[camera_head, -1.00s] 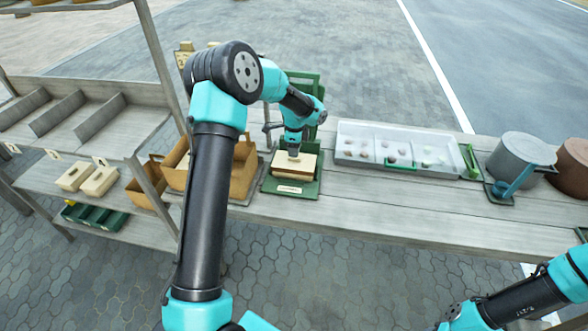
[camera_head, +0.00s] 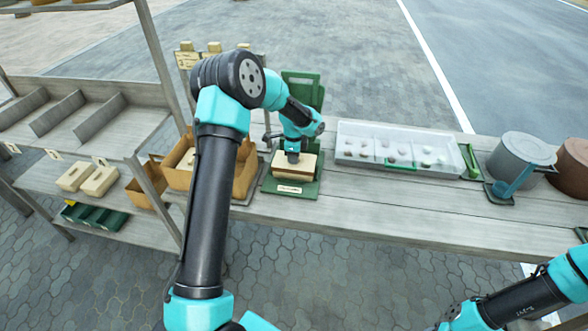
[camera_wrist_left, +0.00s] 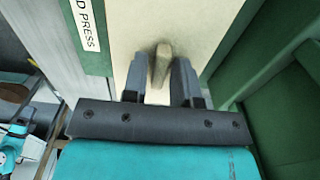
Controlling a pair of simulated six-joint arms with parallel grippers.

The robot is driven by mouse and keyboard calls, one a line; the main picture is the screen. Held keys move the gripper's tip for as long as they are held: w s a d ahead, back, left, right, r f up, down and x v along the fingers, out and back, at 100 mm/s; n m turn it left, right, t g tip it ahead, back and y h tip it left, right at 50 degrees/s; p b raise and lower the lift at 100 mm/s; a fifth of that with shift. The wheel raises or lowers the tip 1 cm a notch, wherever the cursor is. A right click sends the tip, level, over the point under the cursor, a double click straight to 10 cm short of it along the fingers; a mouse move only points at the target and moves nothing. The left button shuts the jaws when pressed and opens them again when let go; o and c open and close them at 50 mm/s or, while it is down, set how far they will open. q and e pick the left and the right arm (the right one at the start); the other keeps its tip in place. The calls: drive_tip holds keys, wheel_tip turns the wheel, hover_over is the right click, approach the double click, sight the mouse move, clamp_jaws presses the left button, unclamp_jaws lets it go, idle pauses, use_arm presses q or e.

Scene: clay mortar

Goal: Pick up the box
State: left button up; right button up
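A cream wooden box (camera_head: 297,168) with a darker band lies on a green tray (camera_head: 309,189) on the bench in the head view. In the left wrist view its pale top (camera_wrist_left: 205,22) fills the middle, with a small wooden knob (camera_wrist_left: 161,65) standing up from it. My left gripper (camera_head: 292,157) is directly over the box, pointing down. In the wrist view its two dark fingers (camera_wrist_left: 160,78) stand on either side of the knob, with a narrow gap showing beside it. My right gripper is out of the head view; only part of that arm shows at the lower right.
An upright green panel (camera_head: 302,88) stands behind the tray. An open orange-brown carton (camera_head: 180,178) is close on the left. A clear divided case (camera_head: 398,146) and a grey pot (camera_head: 521,158) stand to the right. The bench front is bare.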

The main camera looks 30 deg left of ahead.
use_arm(q)
clamp_jaws()
drive_tip(key=shift+r, duration=0.1)
idle(0.3)
drive_tip(key=shift+r, duration=0.55)
wheel_tip(320, 180, up, 2)
drive_tip(key=shift+s+d+r, duration=0.1)
drive_tip(key=shift+r, duration=0.1)
drive_tip(key=s+d+r, duration=0.1)
drive_tip(key=s+d, duration=0.7)
drive_tip(key=s, duration=0.5)
drive_tip(key=shift+s+d+r, duration=0.15)
drive_tip(key=shift+s, duration=0.05)
